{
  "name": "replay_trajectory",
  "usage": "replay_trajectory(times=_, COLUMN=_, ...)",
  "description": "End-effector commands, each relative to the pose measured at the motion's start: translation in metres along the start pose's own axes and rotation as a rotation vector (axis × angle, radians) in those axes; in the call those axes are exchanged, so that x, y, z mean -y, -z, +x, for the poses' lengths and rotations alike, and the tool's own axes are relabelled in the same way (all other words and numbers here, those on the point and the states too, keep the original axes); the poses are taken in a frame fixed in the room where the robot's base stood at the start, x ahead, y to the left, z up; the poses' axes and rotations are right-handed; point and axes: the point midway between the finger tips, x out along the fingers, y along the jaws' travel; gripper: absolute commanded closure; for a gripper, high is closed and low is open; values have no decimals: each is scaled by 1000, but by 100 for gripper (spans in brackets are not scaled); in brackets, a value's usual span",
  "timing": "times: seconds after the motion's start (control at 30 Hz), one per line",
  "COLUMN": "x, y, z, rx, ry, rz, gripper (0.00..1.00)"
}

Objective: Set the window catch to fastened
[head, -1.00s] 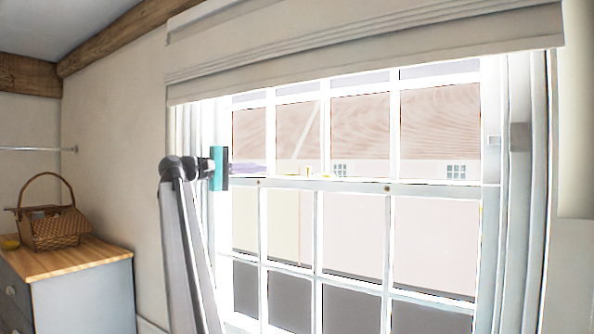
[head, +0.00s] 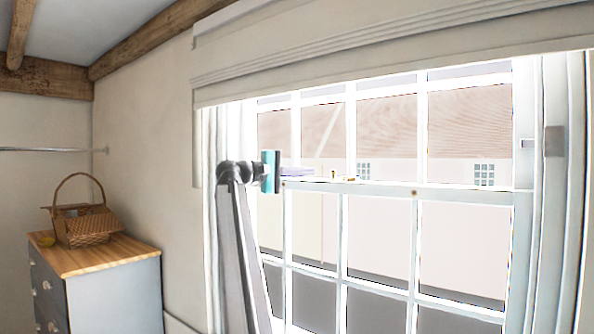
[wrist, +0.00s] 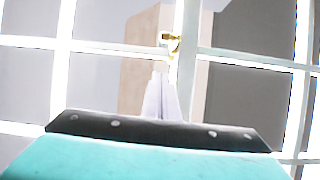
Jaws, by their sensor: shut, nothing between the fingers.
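The window catch is a small brass fitting (head: 334,174) on the white meeting rail of the sash window (head: 380,187), right of my gripper in the head view. In the wrist view the brass catch (wrist: 171,40) stands on the rail just beyond the fingertips, slightly to the right. Its exact lever setting is too small to tell. My gripper (head: 312,172) reaches in from the left at rail height, with a teal and dark body. In the wrist view its pale fingers (wrist: 161,78) are together and empty, and a gap appears to separate them from the catch.
A pale blind (head: 400,50) hangs above the window. White curtains frame it, one at the right (head: 560,200). A chest of drawers (head: 110,285) with a wicker basket (head: 85,225) stands at the left wall. The space before the panes looks clear.

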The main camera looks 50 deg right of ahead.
Motion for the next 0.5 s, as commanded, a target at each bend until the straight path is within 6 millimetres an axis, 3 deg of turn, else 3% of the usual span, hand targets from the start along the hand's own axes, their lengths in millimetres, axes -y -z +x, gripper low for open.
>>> replay_trajectory(times=0.13, x=-2, y=-1, z=23, rx=2, ry=0, rz=-1, gripper=100)
replay_trajectory(times=0.5, x=-1, y=-33, z=29, rx=1, ry=0, rz=0, gripper=100)
